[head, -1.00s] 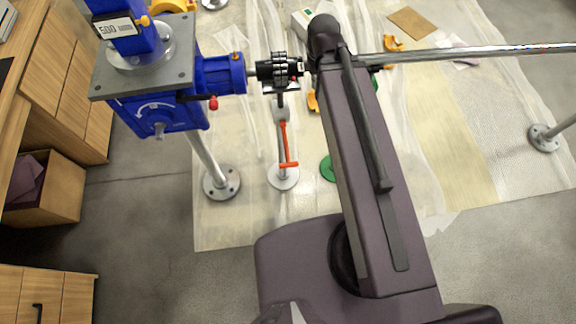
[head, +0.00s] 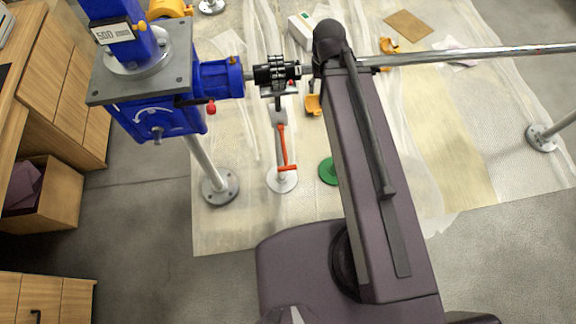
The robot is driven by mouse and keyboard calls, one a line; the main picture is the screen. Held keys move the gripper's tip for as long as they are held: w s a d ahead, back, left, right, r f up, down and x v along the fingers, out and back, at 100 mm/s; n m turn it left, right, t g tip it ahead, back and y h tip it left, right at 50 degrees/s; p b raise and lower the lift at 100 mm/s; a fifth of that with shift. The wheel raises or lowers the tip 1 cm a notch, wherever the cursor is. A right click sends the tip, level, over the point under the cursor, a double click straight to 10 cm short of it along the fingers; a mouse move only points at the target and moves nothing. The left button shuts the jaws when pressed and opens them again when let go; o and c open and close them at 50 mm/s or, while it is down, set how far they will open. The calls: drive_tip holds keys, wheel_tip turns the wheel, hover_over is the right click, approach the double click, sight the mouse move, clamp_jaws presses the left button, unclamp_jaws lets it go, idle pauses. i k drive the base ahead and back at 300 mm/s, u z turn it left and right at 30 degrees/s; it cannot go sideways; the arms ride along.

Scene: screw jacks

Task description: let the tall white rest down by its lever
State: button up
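A slim pale rest stands on a round white foot (head: 282,181) left of my arm in the head view; I take it for the tall white rest. Its orange-red lever (head: 283,150) slants down along the post and ends in a short crossbar near the foot. A dark saddle (head: 279,90) at its top is just under the black ridged coupling (head: 275,72); I cannot tell whether they touch. My gripper is not visible; my own arm covers the area right of the rest.
The blue screw jack (head: 155,115) with a grey top plate stands left. A long bright shaft (head: 470,54) runs right from behind my arm. A green foot (head: 328,170) and a yellow piece (head: 313,104) are near the rest. Wooden drawers (head: 45,205) stand far left.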

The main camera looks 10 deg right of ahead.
sight(280, 127)
drive_tip(key=k, duration=1.85)
drive_tip(key=u, duration=0.6)
drive_tip(key=i, duration=1)
